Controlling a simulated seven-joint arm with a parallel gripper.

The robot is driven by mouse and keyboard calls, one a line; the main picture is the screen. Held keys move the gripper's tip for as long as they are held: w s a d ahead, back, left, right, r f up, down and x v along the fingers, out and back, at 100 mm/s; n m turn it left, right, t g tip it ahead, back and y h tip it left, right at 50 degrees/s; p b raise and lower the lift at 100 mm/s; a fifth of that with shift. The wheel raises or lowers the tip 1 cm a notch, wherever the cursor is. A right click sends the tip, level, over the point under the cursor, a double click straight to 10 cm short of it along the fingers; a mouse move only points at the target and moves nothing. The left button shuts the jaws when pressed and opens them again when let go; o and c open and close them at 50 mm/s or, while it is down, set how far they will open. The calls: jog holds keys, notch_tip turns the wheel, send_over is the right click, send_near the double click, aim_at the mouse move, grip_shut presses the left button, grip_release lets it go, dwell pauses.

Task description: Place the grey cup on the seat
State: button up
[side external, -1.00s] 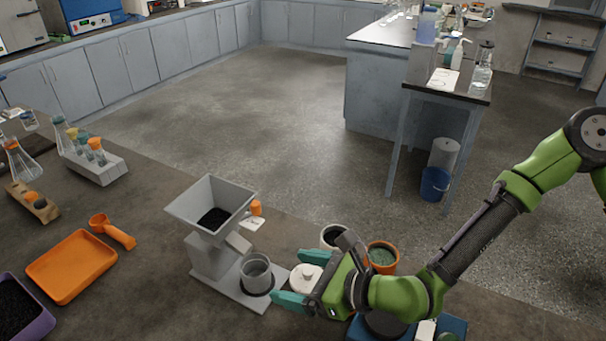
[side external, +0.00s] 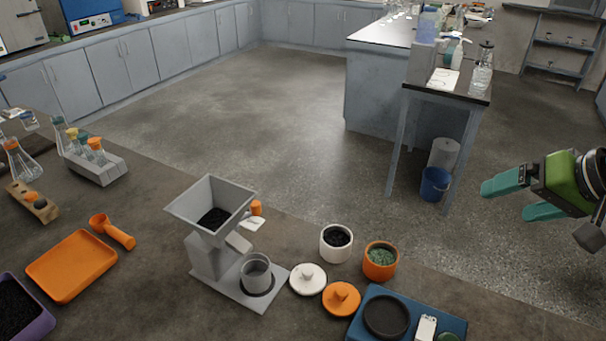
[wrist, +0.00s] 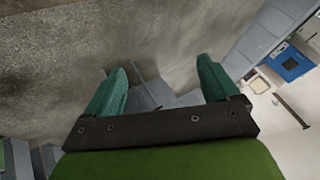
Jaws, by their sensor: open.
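The grey cup (side external: 256,270) stands upright at the front of the grey hopper device. It sits on the dark round seat (side external: 258,287) on the device's base plate (side external: 235,291), and looks slightly tilted or off-centre; I cannot tell how flush it is. My gripper (side external: 503,196) is at the right of the side view, well away from the cup and above the floor area, with its teal fingers spread and nothing between them. The wrist view shows the two fingers (wrist: 160,88) apart, and no cup there.
The hopper (side external: 211,214) holds black grains. A white lid (side external: 308,279), an orange lid (side external: 341,298), a white jar (side external: 336,243) and an orange jar (side external: 380,261) stand right of the device. A blue scale (side external: 372,333) is at the front. An orange tray (side external: 71,266) lies left.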

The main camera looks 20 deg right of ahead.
jog(key=s+d+r+n, duration=0.2)
jog(key=s+d, duration=0.1)
jog(key=s, duration=0.3)
jog(key=shift+s+d, duration=0.2)
dwell(0.4)
